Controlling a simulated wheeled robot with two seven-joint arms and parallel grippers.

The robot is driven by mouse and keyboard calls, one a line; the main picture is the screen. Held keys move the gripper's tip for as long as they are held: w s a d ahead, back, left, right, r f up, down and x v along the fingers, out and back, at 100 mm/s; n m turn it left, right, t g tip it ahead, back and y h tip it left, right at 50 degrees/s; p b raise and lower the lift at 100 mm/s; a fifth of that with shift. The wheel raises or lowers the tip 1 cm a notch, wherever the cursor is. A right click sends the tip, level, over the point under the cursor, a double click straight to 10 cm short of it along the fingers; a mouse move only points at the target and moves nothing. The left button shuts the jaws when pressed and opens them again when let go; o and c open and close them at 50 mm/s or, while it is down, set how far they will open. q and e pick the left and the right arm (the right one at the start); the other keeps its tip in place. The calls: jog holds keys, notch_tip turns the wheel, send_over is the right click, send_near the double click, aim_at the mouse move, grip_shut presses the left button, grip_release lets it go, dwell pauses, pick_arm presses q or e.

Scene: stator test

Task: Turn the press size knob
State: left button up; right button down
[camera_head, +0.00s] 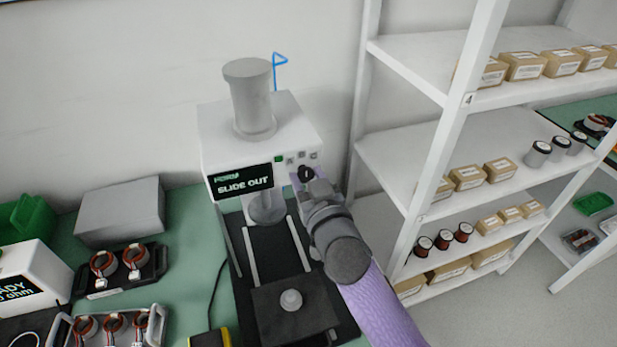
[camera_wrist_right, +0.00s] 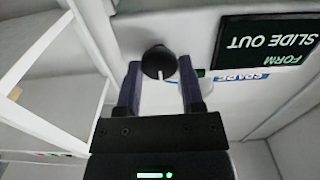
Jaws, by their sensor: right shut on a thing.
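The white press (camera_head: 262,135) stands on the green bench in the head view, with a dark screen (camera_head: 240,182) reading "FORM" and "SLIDE OUT". Its black size knob (camera_head: 305,173) is on the front panel, right of the screen. My right gripper (camera_head: 309,181) reaches the knob from the front. In the right wrist view the round black knob (camera_wrist_right: 158,62), with a white pointer line facing down in the picture, sits between the two fingertips of my right gripper (camera_wrist_right: 160,75), which is shut on it. My left gripper is not in view.
The press slide (camera_head: 290,301) is out, with a small light round piece on it. Left on the bench are trays with copper-wound stators (camera_head: 120,268) and a grey box (camera_head: 120,212). A white shelf (camera_head: 440,140) with boxes stands close on the right.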

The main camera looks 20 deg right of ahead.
jog(key=shift+n, duration=0.3)
jog(key=shift+n+p, duration=0.45)
jog(key=shift+n, duration=0.55)
jog(key=n, duration=0.3)
jog(key=shift+p, duration=0.35)
jog(key=shift+a+n, duration=0.1)
jog(key=shift+n, duration=1.3)
jog(key=shift+c, duration=1.2)
grip_release()
